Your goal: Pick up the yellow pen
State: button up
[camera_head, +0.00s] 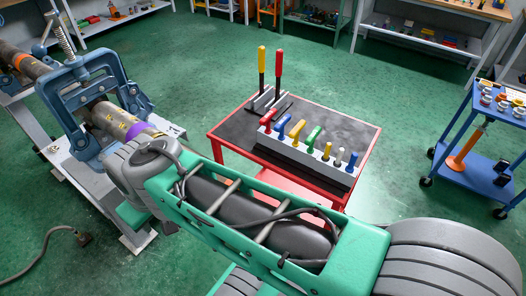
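A short yellow upright piece (327,151) stands in the right part of a grey rack (302,158) on the red table (210,135). It looks like a pen, but it is too small to be sure. A white piece (339,157) and a dark blue piece (352,161) stand to its right. A green handle (313,138) is to its left, then a yellow handle (297,129), a blue one (281,127) and a red one (267,118). My teal and grey arm crosses the foreground, between the camera and the table's front. My gripper is not seen.
Behind the rack, a tall yellow-handled tool (262,62) and a tall red-handled tool (278,64) stand in a grey holder (262,100). A blue pipe vise (85,105) is at left. A blue cart (470,165) is at right. Green floor lies open around the table.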

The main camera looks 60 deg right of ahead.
aim_at(325, 158)
jog(key=u, duration=1.35)
jog(key=k, duration=0.6)
jog(key=z, duration=1.55)
jog(key=i, duration=0.5)
jog(key=z, duration=0.05)
